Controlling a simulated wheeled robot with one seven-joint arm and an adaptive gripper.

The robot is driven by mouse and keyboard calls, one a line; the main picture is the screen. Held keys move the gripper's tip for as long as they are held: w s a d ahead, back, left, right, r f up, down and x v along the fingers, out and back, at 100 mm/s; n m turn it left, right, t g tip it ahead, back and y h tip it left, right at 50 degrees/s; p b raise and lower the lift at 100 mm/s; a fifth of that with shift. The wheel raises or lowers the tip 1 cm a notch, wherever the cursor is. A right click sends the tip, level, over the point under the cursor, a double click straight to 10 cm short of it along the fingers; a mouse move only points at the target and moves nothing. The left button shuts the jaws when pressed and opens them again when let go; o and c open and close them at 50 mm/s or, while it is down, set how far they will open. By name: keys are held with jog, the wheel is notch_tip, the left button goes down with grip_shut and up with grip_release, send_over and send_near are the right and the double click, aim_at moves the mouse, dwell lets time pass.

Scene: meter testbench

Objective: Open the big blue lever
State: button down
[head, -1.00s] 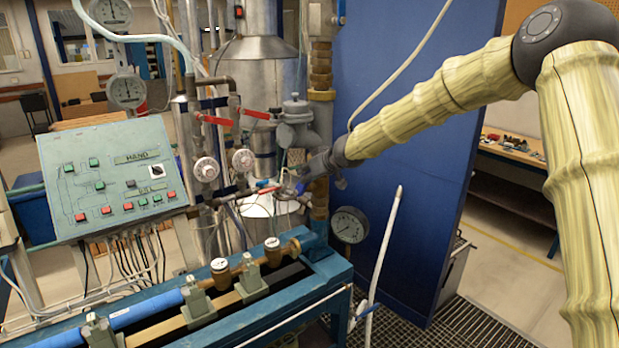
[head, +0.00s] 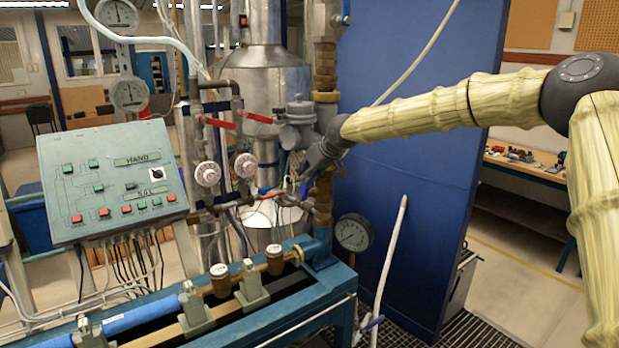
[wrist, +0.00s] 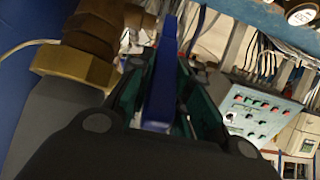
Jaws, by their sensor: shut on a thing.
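The big blue lever (wrist: 158,88) stands between the two dark green and grey fingers of my gripper (wrist: 160,75) in the wrist view. The fingers are shut on it, one on each side. A brass and brown pipe fitting (wrist: 75,65) is close to the left of the fingers. In the head view my gripper (head: 290,188) reaches down and left to the pipework beside the vertical brown pipe. The lever cannot be made out clearly there, as the gripper covers that spot.
A control panel (head: 112,180) stands at the left. Red-handled valves (head: 216,122) and a grey valve body (head: 297,125) sit close around my gripper. A pressure gauge (head: 353,233) is below right. A blue partition (head: 420,170) stands behind my arm.

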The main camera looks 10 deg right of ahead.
jog(key=shift+w+r, duration=0.15)
jog(key=shift+r, duration=0.2)
jog(key=c, duration=1.8)
grip_release()
jog(key=o, duration=0.4)
jog(key=shift+c, duration=0.2)
jog(key=shift+o, duration=0.6)
jog(key=shift+d+f, duration=0.1)
jog(key=shift+f, duration=0.15)
jog(key=v, duration=1.2)
jog(key=shift+c, duration=0.5)
